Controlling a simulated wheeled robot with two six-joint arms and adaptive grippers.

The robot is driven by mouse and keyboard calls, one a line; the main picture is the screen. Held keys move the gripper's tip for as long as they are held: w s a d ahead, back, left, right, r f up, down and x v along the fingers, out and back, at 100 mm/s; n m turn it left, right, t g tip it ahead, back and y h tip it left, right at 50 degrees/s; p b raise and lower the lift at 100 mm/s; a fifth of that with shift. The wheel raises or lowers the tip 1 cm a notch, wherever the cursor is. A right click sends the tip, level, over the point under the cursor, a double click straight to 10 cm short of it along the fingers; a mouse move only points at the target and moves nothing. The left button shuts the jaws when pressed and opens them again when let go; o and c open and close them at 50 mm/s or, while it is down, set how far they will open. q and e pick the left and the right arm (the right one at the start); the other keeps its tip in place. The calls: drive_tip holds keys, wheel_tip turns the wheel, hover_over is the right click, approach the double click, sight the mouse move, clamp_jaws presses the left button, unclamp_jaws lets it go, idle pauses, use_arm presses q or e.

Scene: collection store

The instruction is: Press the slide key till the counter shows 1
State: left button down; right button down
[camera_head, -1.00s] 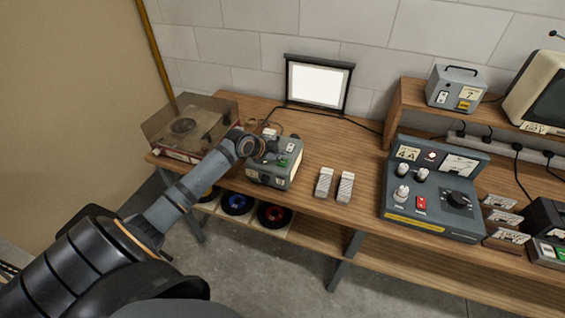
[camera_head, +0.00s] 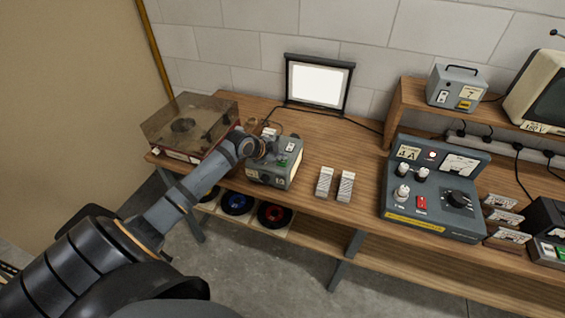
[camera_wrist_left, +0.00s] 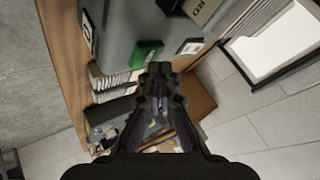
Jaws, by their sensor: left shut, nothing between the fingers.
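A grey slide projector (camera_head: 270,176) stands on the wooden bench, with a light label and a small green key (camera_head: 283,161) on its top. In the left wrist view the green key (camera_wrist_left: 147,53) lies just beyond the fingertips, beside a small white label (camera_wrist_left: 190,47). My left gripper (camera_head: 271,146) is shut and empty over the projector's top; its fingers also show in the left wrist view (camera_wrist_left: 160,70). I cannot tell whether the tips touch the projector. I cannot read a counter. My right gripper is not in view.
A turntable with a clear lid (camera_head: 188,128) stands to the left. A lit white screen (camera_head: 318,85) stands behind. Two pale ribbed blocks (camera_head: 335,184) and a grey control box (camera_head: 435,190) are to the right. Reels (camera_head: 274,215) lie on the lower shelf.

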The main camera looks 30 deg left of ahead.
sight(281, 163)
use_arm(q)
drive_tip(key=shift+f, duration=0.5)
idle(0.7)
drive_tip(key=shift+r, duration=0.1)
drive_tip(key=shift+r+p, duration=0.55)
drive_tip(key=shift+r, duration=0.2)
drive_tip(key=shift+r, duration=0.15)
wheel_tip(281, 163, up, 5)
drive_tip(key=p, duration=0.4)
idle(0.6)
